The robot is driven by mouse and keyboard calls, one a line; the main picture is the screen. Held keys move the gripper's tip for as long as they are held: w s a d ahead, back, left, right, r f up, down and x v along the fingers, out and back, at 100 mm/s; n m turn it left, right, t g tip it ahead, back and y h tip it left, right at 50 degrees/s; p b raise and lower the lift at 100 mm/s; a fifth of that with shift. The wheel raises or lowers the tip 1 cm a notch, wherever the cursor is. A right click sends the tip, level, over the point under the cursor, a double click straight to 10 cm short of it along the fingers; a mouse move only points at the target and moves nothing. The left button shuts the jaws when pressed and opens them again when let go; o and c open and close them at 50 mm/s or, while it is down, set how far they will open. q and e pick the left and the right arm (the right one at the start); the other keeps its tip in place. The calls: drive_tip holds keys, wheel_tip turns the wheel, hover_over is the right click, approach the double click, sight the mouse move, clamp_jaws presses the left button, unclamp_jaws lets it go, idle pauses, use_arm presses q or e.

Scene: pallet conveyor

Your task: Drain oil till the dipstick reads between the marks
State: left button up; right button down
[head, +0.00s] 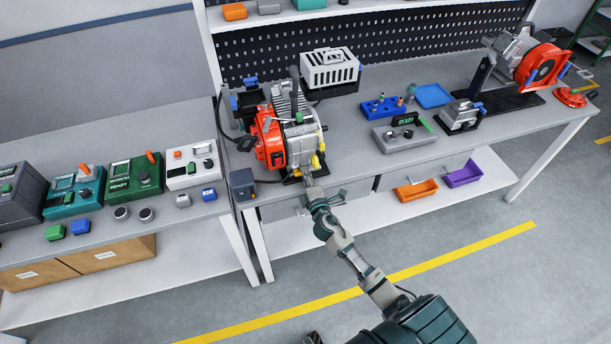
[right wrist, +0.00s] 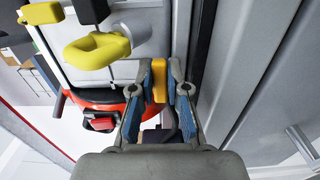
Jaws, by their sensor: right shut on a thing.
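The red and grey engine (head: 283,138) stands on the bench with yellow fittings (head: 318,161) low on its right front side. My right gripper (head: 307,181) is at the bench's front edge, close against the lower front of the engine. In the right wrist view, my right gripper (right wrist: 160,88) is shut on a yellow part (right wrist: 160,70) between its blue pads. A yellow loop handle (right wrist: 97,50) stands apart to the left of the fingers. The dipstick's marks and any oil cannot be seen.
A dark box (head: 242,185) sits left of the engine at the bench edge. A white slotted crate (head: 329,70) stands behind it. Control boxes (head: 404,137) are to the right. Orange (head: 416,190) and purple (head: 463,174) bins are below the bench. The floor in front is clear.

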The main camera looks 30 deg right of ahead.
drive_tip(key=shift+s+a+f, duration=0.1)
drive_tip(key=shift+a+f, duration=0.15)
drive_tip(key=shift+f, duration=0.25)
drive_tip(key=c, duration=1.2)
unclamp_jaws()
drive_tip(key=shift+o, duration=0.3)
drive_tip(key=shift+r, duration=0.15)
drive_tip(key=shift+r, duration=0.15)
